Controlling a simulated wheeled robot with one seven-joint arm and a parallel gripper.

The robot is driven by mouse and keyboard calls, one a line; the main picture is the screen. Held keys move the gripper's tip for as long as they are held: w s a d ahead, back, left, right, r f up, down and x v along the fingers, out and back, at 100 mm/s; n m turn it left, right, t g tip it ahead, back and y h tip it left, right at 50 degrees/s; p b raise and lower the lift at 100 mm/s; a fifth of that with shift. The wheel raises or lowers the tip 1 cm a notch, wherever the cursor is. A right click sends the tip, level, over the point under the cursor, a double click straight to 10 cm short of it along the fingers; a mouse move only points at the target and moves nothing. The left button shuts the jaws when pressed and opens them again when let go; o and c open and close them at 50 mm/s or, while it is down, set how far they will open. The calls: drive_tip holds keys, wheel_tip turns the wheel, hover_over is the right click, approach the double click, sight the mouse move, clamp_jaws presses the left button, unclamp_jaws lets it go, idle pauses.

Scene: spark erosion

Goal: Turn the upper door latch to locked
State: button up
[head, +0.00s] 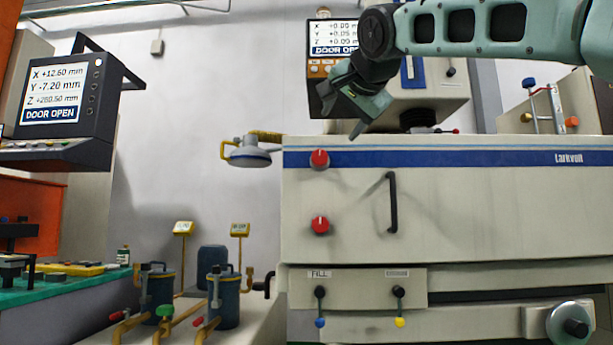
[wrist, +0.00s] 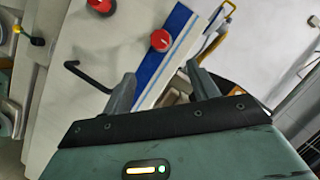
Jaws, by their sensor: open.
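The upper door latch (head: 319,158) is a round red knob with a pale mark, on the blue stripe at the upper left of the machine door (head: 480,210). It also shows in the wrist view (wrist: 160,40), beyond my fingertips. A similar lower red latch (head: 320,225) sits below it and is partly cut off in the wrist view (wrist: 102,5). My gripper (head: 342,117) is open and empty, above and slightly right of the upper latch, apart from it. In the wrist view its two fingers (wrist: 160,75) are spread wide with nothing between them.
A black door handle (head: 392,203) stands out right of the latches. A yellow-handled lamp-like fitting (head: 249,153) juts out left of the door's top. A screen (head: 332,45) stands behind my gripper. Two small levers (head: 320,295) are below the door. Space before the latches looks clear.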

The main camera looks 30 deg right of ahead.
sight(321, 155)
drive_tip(key=p+x, duration=0.1)
drive_tip(key=x, duration=1.6)
drive_tip(key=shift+w+r, duration=0.1)
drive_tip(key=shift+w, duration=0.1)
drive_tip(key=c, duration=1)
